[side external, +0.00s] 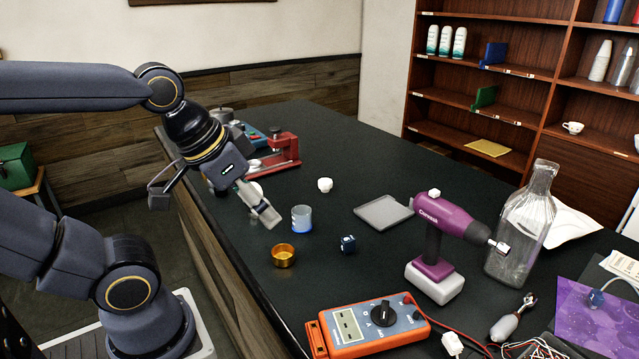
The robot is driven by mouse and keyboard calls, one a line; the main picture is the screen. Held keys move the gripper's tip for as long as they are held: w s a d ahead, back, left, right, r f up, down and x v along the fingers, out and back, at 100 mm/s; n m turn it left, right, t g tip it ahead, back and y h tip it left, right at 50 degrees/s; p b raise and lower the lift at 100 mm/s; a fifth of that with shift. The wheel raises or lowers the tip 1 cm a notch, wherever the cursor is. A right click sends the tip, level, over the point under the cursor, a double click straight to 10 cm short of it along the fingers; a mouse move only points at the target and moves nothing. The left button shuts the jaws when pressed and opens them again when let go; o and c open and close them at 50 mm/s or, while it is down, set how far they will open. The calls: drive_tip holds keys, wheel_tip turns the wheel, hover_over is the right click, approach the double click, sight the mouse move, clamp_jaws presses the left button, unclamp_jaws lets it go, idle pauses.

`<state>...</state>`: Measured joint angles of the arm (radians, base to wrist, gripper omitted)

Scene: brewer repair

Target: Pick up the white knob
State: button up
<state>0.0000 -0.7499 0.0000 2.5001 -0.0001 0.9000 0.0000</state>
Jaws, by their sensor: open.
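A small round white piece (325,185), which looks like the white knob, sits on the dark table, right of my gripper and apart from it. My gripper (212,204) is open and empty, with its fingers spread wide above the table's left edge. Another pale round thing (256,188) shows partly behind the right finger; I cannot tell what it is.
A blue-clear cup (302,219), a gold cup (283,256) and a dark blue cube (348,244) stand nearby. A red machine (278,152) is behind. A grey tray (384,212), purple drill (440,240), orange multimeter (369,325) and glass bottle (521,230) lie to the right.

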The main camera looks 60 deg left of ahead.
idle(0.3)
drive_tip(key=w+a+r+n+t+y, duration=0.1)
drive_tip(key=w+a+r+n, duration=0.2)
drive_tip(key=w+r, duration=0.35)
drive_tip(key=w+a+r+n+t, duration=0.15)
drive_tip(key=w+a+r, duration=0.25)
drive_tip(key=w, duration=0.5)
drive_tip(key=n+g+y, duration=0.2)
drive_tip(key=n+g, duration=0.3)
hover_over(325, 181)
drive_tip(key=s+d, duration=0.2)
drive_tip(key=shift+m, duration=0.25)
wheel_tip(325, 181, down, 27)
drive_tip(key=shift+r, duration=0.2)
drive_tip(key=shift+w+a+x, duration=0.15)
drive_tip(key=shift+x, duration=1.4)
drive_tip(key=shift+w+a+x, duration=0.15)
drive_tip(key=shift+x, duration=1.45)
drive_tip(key=shift+r, duration=0.2)
